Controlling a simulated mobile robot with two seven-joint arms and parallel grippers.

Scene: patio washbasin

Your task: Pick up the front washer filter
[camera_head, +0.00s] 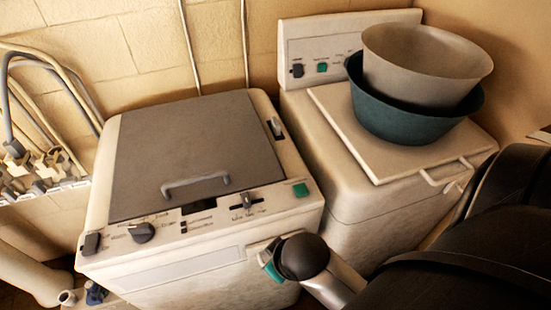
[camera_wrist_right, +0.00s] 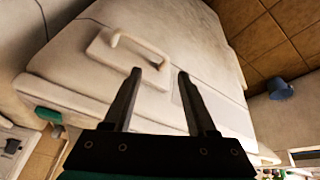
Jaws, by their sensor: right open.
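The washer (camera_head: 195,150) is a worn cream box with a grey lid, and a control panel on its front edge. In the right wrist view, a pale plate with a loop handle (camera_wrist_right: 140,42) sits on the washer's front face (camera_wrist_right: 215,85); it looks like the front filter. In the head view only a pale edge of it (camera_head: 262,246) shows beside my right wrist. My right gripper (camera_wrist_right: 159,73) is open, its two dark fingers pointing at the plate, the handle just beyond and left of the fingertips. Nothing is between the fingers. My left gripper is not in view.
A second cream machine (camera_head: 350,205) stands to the right, with a grey basin (camera_head: 425,65) nested in a teal basin (camera_head: 405,125) on its lid. Hoses and taps (camera_head: 40,165) are on the left wall. A small blue object (camera_wrist_right: 281,88) shows beyond the washer front.

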